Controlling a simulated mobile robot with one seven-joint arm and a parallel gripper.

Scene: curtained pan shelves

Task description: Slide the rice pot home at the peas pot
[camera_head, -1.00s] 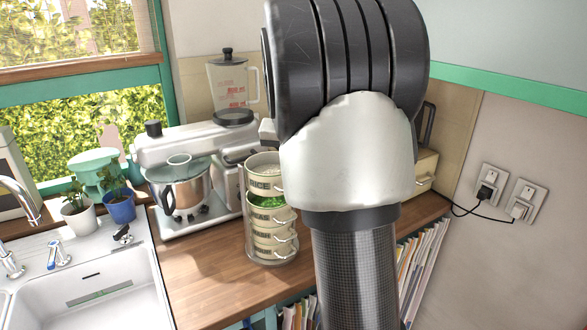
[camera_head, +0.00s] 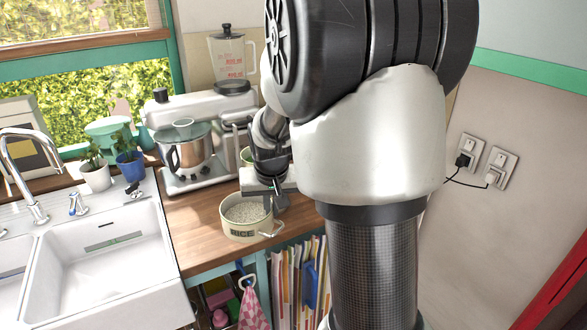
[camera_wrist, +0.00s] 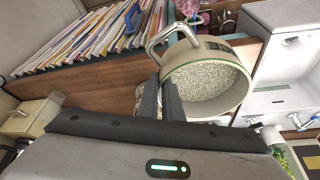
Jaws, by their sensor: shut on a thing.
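The rice pot (camera_head: 238,232) is a cream round pot marked RICE, full of white grains, with a wire handle. It is at the front edge of the wooden worktop, and I cannot tell whether it touches the wood. My gripper (camera_head: 277,204) is shut on the pot's rim side. In the wrist view my fingers (camera_wrist: 164,96) meet the rice pot (camera_wrist: 246,75) beside its rim; the exact hold is hidden. The pot looks tilted there because of the camera's angle. The peas pot (camera_head: 246,157) is almost wholly hidden behind my arm; only a green patch shows.
A stand mixer (camera_head: 190,150) is behind the pot to the left, with a blender (camera_head: 230,58) further back. A white sink (camera_head: 100,250) lies left. Upright files (camera_head: 297,275) stand below the worktop at right. Some worktop (camera_head: 190,215) left of the pot is clear.

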